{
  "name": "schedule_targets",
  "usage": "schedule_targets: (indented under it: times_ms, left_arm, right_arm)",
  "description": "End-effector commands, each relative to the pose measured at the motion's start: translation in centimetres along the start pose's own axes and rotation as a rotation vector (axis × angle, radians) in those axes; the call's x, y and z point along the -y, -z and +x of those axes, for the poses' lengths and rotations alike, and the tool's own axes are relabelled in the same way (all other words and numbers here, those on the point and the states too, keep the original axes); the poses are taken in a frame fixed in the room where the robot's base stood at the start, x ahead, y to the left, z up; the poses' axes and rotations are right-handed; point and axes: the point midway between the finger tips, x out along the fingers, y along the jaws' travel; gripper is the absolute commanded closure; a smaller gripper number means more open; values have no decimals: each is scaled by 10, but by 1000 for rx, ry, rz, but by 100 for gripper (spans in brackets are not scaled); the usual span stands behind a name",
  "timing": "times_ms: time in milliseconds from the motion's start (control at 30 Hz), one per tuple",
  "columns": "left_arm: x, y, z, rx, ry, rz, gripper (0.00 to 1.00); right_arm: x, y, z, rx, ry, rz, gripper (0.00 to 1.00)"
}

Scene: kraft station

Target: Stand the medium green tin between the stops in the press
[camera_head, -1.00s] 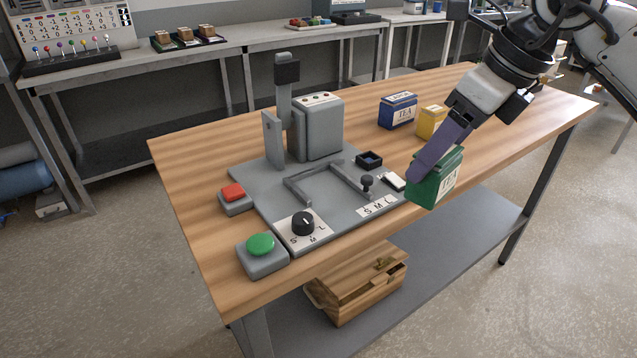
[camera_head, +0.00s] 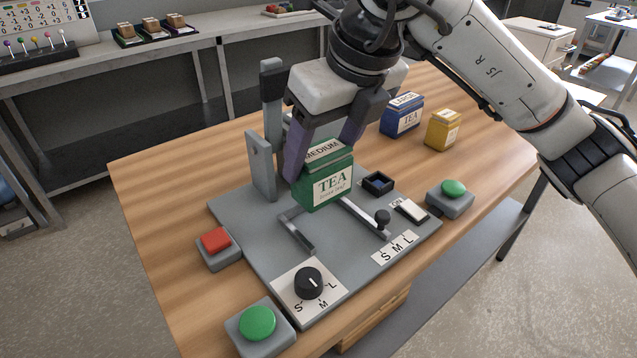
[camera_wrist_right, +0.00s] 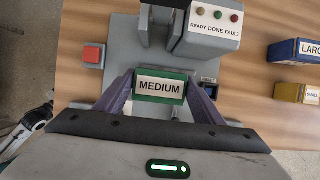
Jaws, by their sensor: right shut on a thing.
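The green tin (camera_head: 330,188) reads MEDIUM on top and TEA on its front. My right gripper (camera_head: 322,158) is shut on it, one finger on each side, and holds it upright. The tin also shows between the fingers in the right wrist view (camera_wrist_right: 160,88). It is over the grey press plate (camera_head: 345,248), in front of the press head. The left stop (camera_head: 297,232) and right stop (camera_head: 364,216) are low grey rails; the tin hides their far ends. I cannot tell its exact height above the plate. My left gripper is out of view.
A size dial (camera_head: 309,282), red button (camera_head: 215,240) and green buttons (camera_head: 257,323) (camera_head: 453,188) sit around the plate. A black knob (camera_head: 382,218) stands by the right stop. Blue (camera_head: 402,116) and yellow (camera_head: 442,130) tins stand behind right. A grey upright (camera_head: 262,166) is left of the tin.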

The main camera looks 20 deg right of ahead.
Motion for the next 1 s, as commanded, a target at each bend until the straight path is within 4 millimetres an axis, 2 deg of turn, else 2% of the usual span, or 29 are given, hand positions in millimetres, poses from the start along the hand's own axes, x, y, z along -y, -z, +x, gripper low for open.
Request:
schedule_targets:
  times_ms: [433, 767, 800, 900, 1000]
  left_arm:
    - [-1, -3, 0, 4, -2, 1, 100]
    - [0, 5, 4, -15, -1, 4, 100]
    - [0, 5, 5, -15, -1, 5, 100]
    - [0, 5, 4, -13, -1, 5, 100]
    - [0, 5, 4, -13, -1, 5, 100]
  right_arm:
    - [0, 19, 45, 0, 0, 0, 66]
    - [0, 20, 50, 2, 0, 0, 66]
    - [0, 21, 50, 1, 0, -1, 36]
    - [0, 20, 49, 1, 0, 0, 19]
    - [0, 20, 49, 1, 0, 0, 19]
